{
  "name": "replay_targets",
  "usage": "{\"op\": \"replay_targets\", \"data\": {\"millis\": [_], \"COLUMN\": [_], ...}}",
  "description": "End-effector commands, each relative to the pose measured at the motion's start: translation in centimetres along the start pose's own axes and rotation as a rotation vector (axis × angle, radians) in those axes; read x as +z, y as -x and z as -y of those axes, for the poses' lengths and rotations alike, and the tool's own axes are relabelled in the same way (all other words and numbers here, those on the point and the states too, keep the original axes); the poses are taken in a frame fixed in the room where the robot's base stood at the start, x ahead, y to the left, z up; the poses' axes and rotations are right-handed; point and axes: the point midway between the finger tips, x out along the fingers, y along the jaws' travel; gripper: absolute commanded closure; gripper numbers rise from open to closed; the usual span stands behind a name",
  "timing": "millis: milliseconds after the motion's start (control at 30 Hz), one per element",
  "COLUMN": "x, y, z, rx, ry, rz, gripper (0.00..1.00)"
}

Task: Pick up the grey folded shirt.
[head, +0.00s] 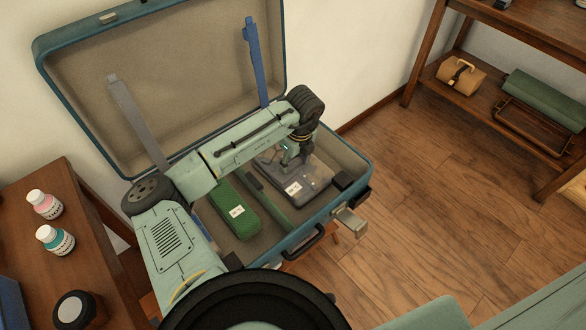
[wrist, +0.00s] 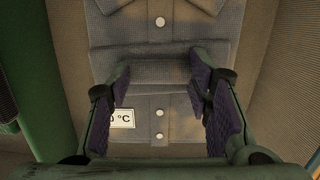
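The grey folded shirt (head: 315,180) lies in the right part of the open suitcase, with a white label on its near side. In the wrist view the shirt (wrist: 165,20) shows its collar, pale buttons, brownish patches and a raised cross fold. My gripper (wrist: 163,80) is right over the shirt, pointing down, its two purple-padded fingers apart on either side of the middle of that fold. I cannot tell whether the pads press on the cloth. In the head view my gripper (head: 290,158) is low over the shirt's far left part, and my arm partly hides the suitcase.
The suitcase (head: 362,168) has low walls and a raised lid behind. A green folded item (head: 232,207) with a label lies left of the shirt, past a green strip (head: 268,202). Bottles (head: 55,240) stand on a table at left. A wooden shelf (head: 430,65) stands at right.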

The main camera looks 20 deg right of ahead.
Motion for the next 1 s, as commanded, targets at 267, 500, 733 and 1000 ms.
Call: {"op": "replay_targets", "data": {"millis": [267, 500, 733, 1000], "x": [0.0, 0.0, 0.0, 0.4], "y": [0.0, 0.0, 0.0, 2.4], "z": [0.0, 0.0, 0.0, 0.1], "rx": [0.001, 0.001, 0.001, -0.003], "ry": [0.0, 0.0, 0.0, -0.001], "rz": [0.0, 0.0, 0.0, 0.004], "gripper": [0.77, 0.93, 0.98, 0.98]}}
